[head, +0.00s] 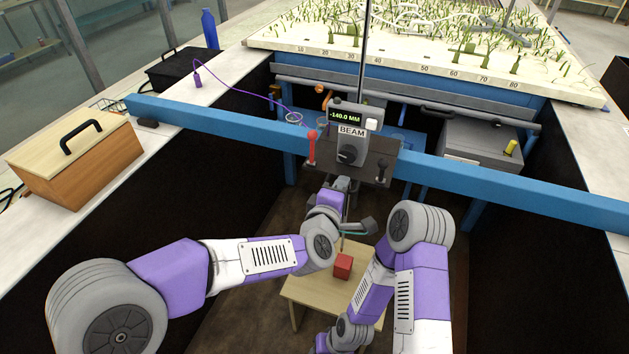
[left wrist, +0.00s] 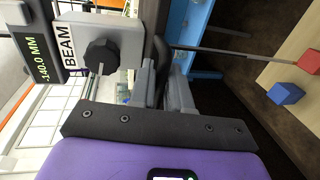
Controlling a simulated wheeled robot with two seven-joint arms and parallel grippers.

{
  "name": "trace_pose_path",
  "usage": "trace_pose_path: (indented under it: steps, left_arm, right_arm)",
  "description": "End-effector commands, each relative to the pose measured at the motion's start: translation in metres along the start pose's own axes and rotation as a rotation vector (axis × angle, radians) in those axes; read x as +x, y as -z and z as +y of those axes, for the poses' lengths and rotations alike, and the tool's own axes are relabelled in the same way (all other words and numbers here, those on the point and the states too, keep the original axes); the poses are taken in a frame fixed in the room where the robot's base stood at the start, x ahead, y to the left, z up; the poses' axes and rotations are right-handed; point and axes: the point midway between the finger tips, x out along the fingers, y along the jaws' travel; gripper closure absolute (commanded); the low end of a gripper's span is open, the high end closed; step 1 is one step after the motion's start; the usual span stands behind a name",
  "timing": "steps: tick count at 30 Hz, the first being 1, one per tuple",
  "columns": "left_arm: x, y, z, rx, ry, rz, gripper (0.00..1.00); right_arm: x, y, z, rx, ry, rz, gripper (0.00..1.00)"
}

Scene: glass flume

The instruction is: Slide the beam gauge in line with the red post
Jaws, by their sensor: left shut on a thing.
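The beam gauge (head: 350,135) sits on the blue beam (head: 230,127) with a black knob, a vertical rod and a display reading -140.0 MM. It also shows in the left wrist view (left wrist: 95,40). A red post (head: 311,147) with a round top stands at the left of the gauge's dark plate; I cannot tell whether it is fixed to it. A black-topped lever (head: 383,168) is at the plate's right end. My left gripper (head: 343,186) is below the plate, shut on a dark handle (left wrist: 160,50) of the gauge.
A low wooden table (head: 310,288) below holds a red cube (head: 343,263); a blue cube (left wrist: 285,93) shows in the wrist view. A wooden box (head: 75,165) stands on the left ledge. The planted tray (head: 420,65) with a number scale lies behind the beam.

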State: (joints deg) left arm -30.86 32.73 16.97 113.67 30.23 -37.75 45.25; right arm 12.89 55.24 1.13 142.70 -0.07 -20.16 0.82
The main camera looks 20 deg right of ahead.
Motion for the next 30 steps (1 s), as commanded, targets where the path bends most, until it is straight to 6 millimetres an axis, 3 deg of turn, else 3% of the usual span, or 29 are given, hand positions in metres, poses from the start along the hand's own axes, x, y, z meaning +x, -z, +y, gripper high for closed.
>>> trace_pose_path:
  steps: [6,17,18,20,30]
  left_arm:
    - [-0.0002,-0.0149,-0.0015,0.001,0.003,-0.003,1.0]
    - [0.0,-0.0146,-0.0015,0.0,0.002,0.0,1.0]
    - [0.0,-0.0144,-0.0014,0.0,0.002,0.0,0.77]
    - [0.0001,-0.0141,-0.0012,-0.001,0.002,0.001,0.67]
    - [-0.003,-0.0134,0.0004,-0.001,-0.001,0.002,0.67]
  right_arm:
    - [-0.001,-0.0001,-0.0004,0.0,0.0,0.0,0.57]
    - [-0.0009,-0.0001,-0.0004,0.0,0.0,0.0,0.57]
    - [-0.0009,-0.0001,-0.0004,0.0,0.0,0.0,0.57]
    - [-0.0009,-0.0001,-0.0004,0.0,0.0,0.0,0.57]
    - [-0.0013,-0.0002,-0.0006,0.0,0.0,0.0,0.57]
